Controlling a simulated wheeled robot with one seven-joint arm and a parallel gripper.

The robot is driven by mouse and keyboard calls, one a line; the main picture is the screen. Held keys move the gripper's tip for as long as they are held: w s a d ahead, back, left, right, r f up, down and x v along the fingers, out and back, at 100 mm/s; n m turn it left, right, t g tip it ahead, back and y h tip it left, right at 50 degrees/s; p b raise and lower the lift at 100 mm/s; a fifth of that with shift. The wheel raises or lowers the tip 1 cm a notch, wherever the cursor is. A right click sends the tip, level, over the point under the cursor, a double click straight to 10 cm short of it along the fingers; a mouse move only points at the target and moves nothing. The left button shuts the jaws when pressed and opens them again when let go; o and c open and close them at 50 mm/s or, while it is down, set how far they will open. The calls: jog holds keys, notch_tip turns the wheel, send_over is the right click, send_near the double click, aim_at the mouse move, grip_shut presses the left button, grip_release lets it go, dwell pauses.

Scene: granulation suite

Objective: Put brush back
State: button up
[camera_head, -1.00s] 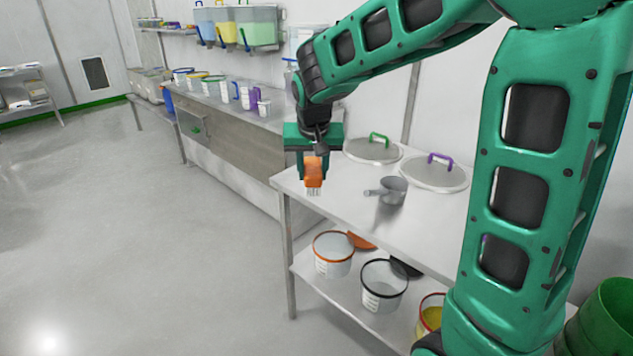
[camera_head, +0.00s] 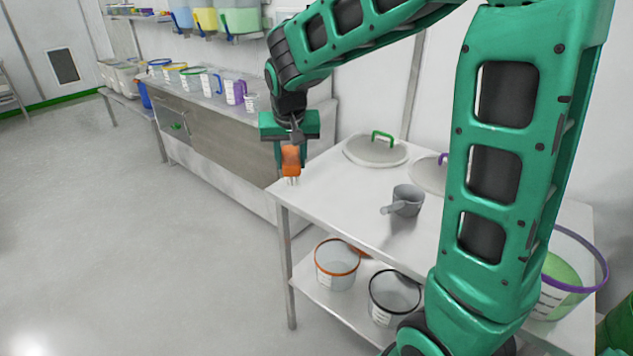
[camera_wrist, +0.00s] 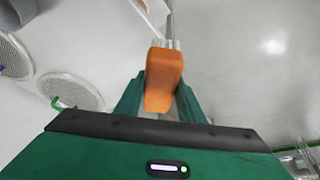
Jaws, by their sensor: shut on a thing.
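The brush has an orange handle and pale bristles. My gripper (camera_head: 291,148) is shut on the brush (camera_head: 291,160) and holds it with the bristles pointing down, near the left corner of the steel table (camera_head: 340,212). In the wrist view the orange brush (camera_wrist: 163,80) sits between the two green fingers of my gripper (camera_wrist: 160,95), with its bristles at the far end. Whether the bristles touch the table cannot be told.
On the table are a grey scoop (camera_head: 407,200) and lids with a green handle (camera_head: 376,150) and a purple handle (camera_head: 428,175). Buckets with orange (camera_head: 337,265) and black (camera_head: 394,297) rims stand on the lower shelf. A counter (camera_head: 220,125) with jugs is behind; open floor lies left.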

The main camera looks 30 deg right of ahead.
jog(key=w+d+f, duration=0.1)
jog(key=d+f, duration=0.1)
jog(key=d, duration=0.1)
jog(key=w+d+f, duration=0.2)
jog(key=d, duration=0.2)
jog(key=w+d+f, duration=0.2)
jog(key=d+f, duration=0.1)
jog(key=d, duration=0.1)
jog(key=shift+f, duration=1.95)
jog(key=o, duration=1.2)
jog(key=v, duration=1.2)
jog(key=s+d+f+g, duration=0.1)
jog(key=s, duration=1)
jog(key=s+d+m+g+y, duration=0.1)
jog(key=s, duration=1.1)
jog(key=s+d+f+g, duration=0.1)
jog(key=s+g, duration=0.1)
jog(key=s, duration=1)
jog(key=shift+s+f+m+y, duration=0.25)
jog(key=shift+f+m+y, duration=0.1)
jog(key=shift+m+y, duration=0.05)
